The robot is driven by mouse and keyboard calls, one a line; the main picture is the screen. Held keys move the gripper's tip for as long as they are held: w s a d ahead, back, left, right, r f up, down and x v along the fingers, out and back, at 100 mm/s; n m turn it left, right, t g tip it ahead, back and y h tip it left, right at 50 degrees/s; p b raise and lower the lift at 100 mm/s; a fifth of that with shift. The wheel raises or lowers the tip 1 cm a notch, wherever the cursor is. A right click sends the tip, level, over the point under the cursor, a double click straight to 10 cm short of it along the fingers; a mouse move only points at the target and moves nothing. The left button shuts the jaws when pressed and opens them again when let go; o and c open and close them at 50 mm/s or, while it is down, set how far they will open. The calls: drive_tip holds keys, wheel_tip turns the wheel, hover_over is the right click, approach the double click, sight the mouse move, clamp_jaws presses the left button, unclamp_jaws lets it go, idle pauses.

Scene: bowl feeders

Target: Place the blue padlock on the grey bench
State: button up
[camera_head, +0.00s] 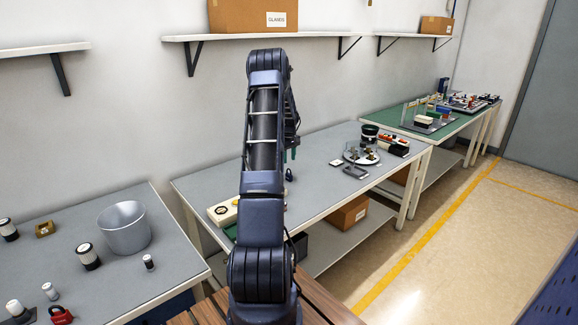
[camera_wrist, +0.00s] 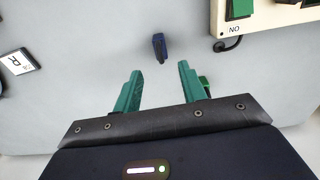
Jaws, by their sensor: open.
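The blue padlock (camera_wrist: 159,47) is a small dark blue shape in the wrist view, on a grey surface just beyond my fingertips. It also seems to show as a small dark thing (camera_head: 289,174) on the middle grey bench (camera_head: 320,150), beside my arm. My gripper (camera_wrist: 160,80) has green fingers spread apart, with nothing between them. The padlock lies ahead of the gap, apart from both fingers. In the head view my arm hides most of my gripper (camera_head: 290,155). Another grey-topped bench (camera_head: 70,265) stands at the left.
A pale control box (camera_wrist: 275,15) lies close by at upper right in the wrist view; a white card (camera_wrist: 18,62) lies at left. The left bench holds a grey bucket (camera_head: 124,228) and a red padlock (camera_head: 61,315). A round plate (camera_head: 361,156) with parts stands farther along the middle bench.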

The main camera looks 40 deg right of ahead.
drive_tip(key=shift+r, duration=0.7)
drive_tip(key=a+r+t, duration=0.1)
drive_tip(key=a+r, duration=1.4)
drive_tip(key=a, duration=0.2)
drive_tip(key=s+a+r+t, duration=0.1)
drive_tip(key=s+a+r, duration=0.3)
drive_tip(key=a, duration=0.5)
drive_tip(key=s+a+r, duration=0.2)
drive_tip(key=a+r, duration=0.4)
drive_tip(key=a, duration=0.2)
drive_tip(key=s+a+r+t, duration=0.1)
drive_tip(key=s+a+r, duration=0.1)
drive_tip(key=s+a, duration=0.45)
drive_tip(key=s+a+r, duration=0.3)
drive_tip(key=s+a, duration=0.2)
drive_tip(key=a, duration=0.3)
drive_tip(key=s+a+f, duration=0.1)
drive_tip(key=s+a, duration=0.3)
drive_tip(key=s, duration=0.3)
drive_tip(key=s+a+f+t, duration=0.1)
drive_tip(key=s+a, duration=0.3)
drive_tip(key=s, duration=0.4)
drive_tip(key=shift+a+f+t, duration=0.3)
drive_tip(key=shift+f, duration=0.4)
